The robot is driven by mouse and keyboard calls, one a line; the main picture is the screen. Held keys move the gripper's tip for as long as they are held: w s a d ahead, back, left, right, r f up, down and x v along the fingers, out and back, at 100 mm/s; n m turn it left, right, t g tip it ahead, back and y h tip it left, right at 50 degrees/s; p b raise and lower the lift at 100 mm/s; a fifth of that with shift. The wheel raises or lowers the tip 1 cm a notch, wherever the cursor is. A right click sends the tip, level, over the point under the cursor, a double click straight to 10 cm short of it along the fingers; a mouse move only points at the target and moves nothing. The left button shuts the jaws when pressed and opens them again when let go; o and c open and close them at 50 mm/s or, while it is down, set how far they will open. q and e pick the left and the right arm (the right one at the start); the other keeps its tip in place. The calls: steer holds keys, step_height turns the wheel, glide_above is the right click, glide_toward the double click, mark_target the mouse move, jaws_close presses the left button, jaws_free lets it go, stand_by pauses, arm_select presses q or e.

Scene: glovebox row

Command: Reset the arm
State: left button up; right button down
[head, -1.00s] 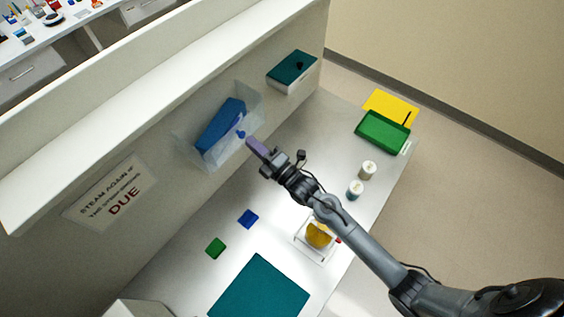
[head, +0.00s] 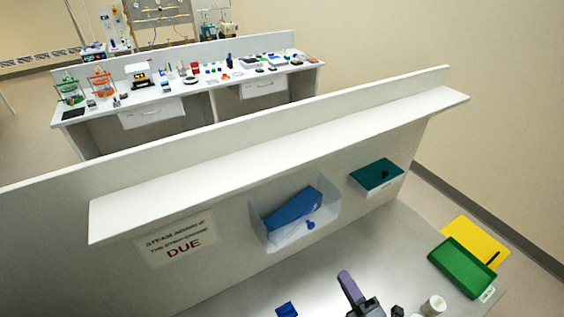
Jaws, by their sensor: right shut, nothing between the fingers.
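My right gripper (head: 348,282) is at the bottom edge of the head view, with its purple fingers pointing up toward the back wall. The fingers are shut with nothing between them. It is in front of and apart from the clear wall bin (head: 272,240), which holds a blue item (head: 293,209). The rest of my right arm is cut off by the frame. My left gripper is not in view.
A teal-lidded box (head: 376,174) is at the wall. A green tray (head: 462,268), a yellow sheet (head: 478,236) and a white-capped jar (head: 433,304) are at the right. A blue piece (head: 287,310) lies left of the gripper. The wall bears a DUE sign (head: 178,240) below a white shelf (head: 280,160).

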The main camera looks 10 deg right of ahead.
steer(key=s+a+r+m+g+h+p, duration=0.1)
steer(key=s+r+m+g+h+p, duration=0.3)
steer(key=s+r+m+p, duration=0.25)
steer(key=s+d+f+m+g+h+p, duration=0.1)
steer(key=s+f+m+g, duration=0.1)
steer(key=s+m+g, duration=0.3)
steer(key=s+d+f+m+g+h+p, duration=0.1)
steer(key=s+f+m+g, duration=0.2)
steer(key=s+m+g, duration=0.3)
steer(key=s+m, duration=0.1)
steer(key=s, duration=0.1)
steer(key=shift+s+d, duration=0.35)
steer(key=shift+d, duration=0.05)
steer(key=shift+m, duration=0.25)
